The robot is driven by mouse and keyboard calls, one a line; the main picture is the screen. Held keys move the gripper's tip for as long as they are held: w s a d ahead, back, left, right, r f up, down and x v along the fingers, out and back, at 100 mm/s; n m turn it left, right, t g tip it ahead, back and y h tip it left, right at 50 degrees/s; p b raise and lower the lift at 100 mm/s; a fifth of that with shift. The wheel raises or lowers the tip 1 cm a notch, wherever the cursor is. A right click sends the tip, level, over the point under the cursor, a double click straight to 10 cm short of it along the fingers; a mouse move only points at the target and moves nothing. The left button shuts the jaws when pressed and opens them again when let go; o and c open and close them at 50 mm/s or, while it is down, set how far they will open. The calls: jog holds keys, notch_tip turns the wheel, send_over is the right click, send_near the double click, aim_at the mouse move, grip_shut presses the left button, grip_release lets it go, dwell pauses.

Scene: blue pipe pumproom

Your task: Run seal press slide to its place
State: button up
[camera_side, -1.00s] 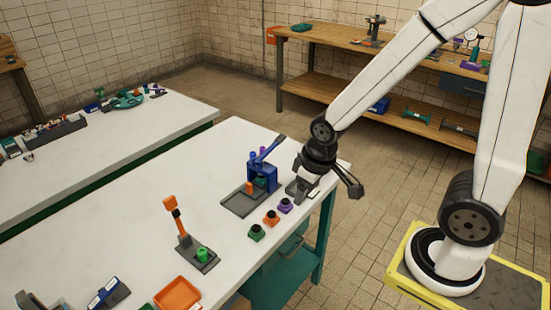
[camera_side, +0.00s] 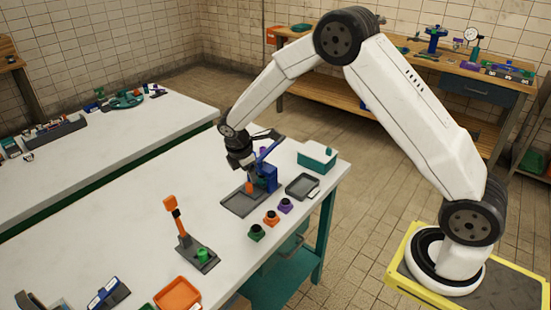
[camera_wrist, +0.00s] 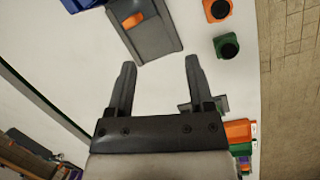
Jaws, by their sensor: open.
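The blue seal press (camera_side: 266,176) stands on the white table, with a raised blue lever on top. Its flat dark grey base (camera_side: 243,203) reaches out toward the front left. A small orange block (camera_side: 249,188), which may be the slide's grip, sits on the base by the press; it also shows in the wrist view (camera_wrist: 133,20). My gripper (camera_wrist: 160,60) is open and empty, its fingers pointing toward the base's near edge but apart from it. In the side view my gripper is above and behind the base, left of the press, its fingertips hard to make out.
Green (camera_side: 256,233), orange (camera_side: 271,218) and purple (camera_side: 285,206) blocks with dark tops line the front. A grey tray (camera_side: 301,187) and a teal box (camera_side: 317,156) stand to the right. An orange-handled lever fixture (camera_side: 176,222) stands at left.

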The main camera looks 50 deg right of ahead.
aim_at(248, 184)
jog(key=w+d+f+n+h, duration=0.1)
jog(key=w+f+n, duration=0.2)
jog(key=w+f, duration=0.1)
jog(key=shift+w+d+n, duration=0.25)
jog(key=shift+w+n, duration=0.05)
jog(key=shift+n, duration=0.1)
jog(key=shift+f, duration=0.2)
jog(key=shift+x, duration=3.8)
jog(key=shift+s+d, duration=0.15)
jog(key=shift+r, duration=0.1)
grip_shut()
